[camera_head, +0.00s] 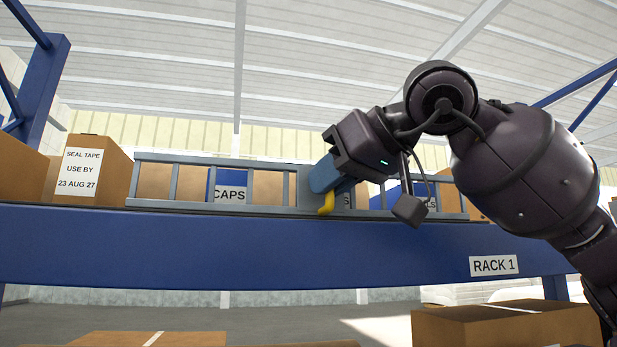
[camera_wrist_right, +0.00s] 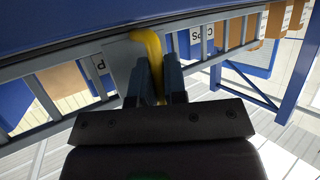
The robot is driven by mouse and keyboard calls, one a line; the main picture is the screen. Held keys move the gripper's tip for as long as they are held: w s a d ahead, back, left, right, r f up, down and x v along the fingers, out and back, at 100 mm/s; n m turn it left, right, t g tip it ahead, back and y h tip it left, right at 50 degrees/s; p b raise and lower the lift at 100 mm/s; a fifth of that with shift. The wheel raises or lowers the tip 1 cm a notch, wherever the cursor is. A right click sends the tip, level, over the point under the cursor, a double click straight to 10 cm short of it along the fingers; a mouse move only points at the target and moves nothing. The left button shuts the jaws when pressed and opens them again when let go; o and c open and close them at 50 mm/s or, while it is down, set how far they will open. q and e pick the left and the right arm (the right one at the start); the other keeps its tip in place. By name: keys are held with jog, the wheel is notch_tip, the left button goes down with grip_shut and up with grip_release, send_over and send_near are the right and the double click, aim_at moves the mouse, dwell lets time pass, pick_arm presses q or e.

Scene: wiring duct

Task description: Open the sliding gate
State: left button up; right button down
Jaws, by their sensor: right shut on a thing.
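The sliding gate (camera_head: 306,192) is a grey barred frame running along the top of the blue shelf beam, in front of the goods. Its yellow handle (camera_head: 327,204) sits near the middle of the gate and shows also in the wrist view (camera_wrist_right: 153,44). My right gripper (camera_head: 325,176) has its blue fingers shut on the handle; the fingers stand on both sides of it in the wrist view (camera_wrist_right: 158,78). The gripper hides part of the gate behind it. My left gripper is not in view.
The blue beam (camera_head: 250,245) carries a RACK 1 label (camera_head: 494,265). A SEAL TAPE carton (camera_head: 112,170) stands left of the gate. A blue CAPS box (camera_head: 228,186) and brown cartons sit behind the bars. More cartons (camera_head: 500,328) lie below the beam.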

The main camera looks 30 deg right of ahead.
jog(key=shift+s+d, duration=0.2)
jog(key=shift+d, duration=0.55)
jog(key=c, duration=1.5)
grip_release()
jog(key=shift+o, duration=0.2)
jog(key=shift+s, duration=0.15)
jog(key=v, duration=1)
jog(key=shift+s+r, duration=0.15)
jog(key=shift+s, duration=0.1)
